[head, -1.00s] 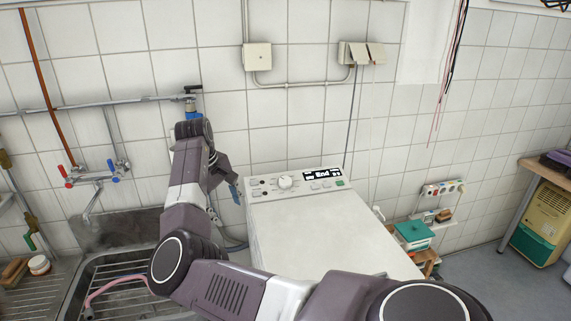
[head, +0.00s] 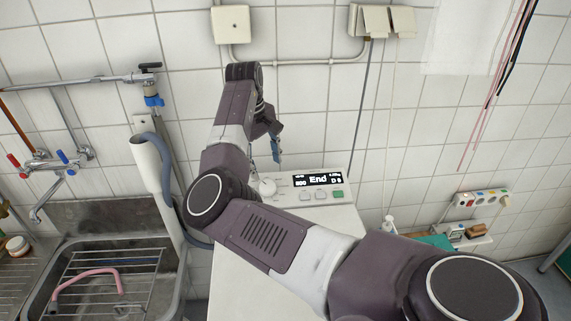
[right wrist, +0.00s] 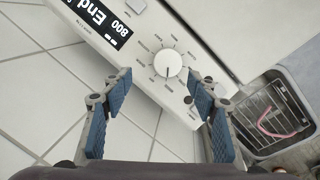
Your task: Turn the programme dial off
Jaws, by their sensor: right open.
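The washing machine (head: 232,268) is white, with a control panel on its top at the back. The white round programme dial (head: 266,187) is on that panel, partly hidden by my right arm. The dial (right wrist: 168,63) shows clearly in the right wrist view, ringed by printed marks; I cannot read its setting. The display (head: 318,179) is lit and reads "End". My right gripper (right wrist: 159,86) is open and empty, its blue-padded fingertips spread to either side of the dial in that picture, apart from it. In the head view it shows above the panel, against the tiled wall.
A steel sink (head: 110,285) with a rack and pink hose stands left of the machine. A grey drain hose (head: 172,165) and a tap (head: 152,88) are by the wall. Socket boxes (head: 381,20) hang above the panel. A multi-socket strip (head: 483,199) is at right.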

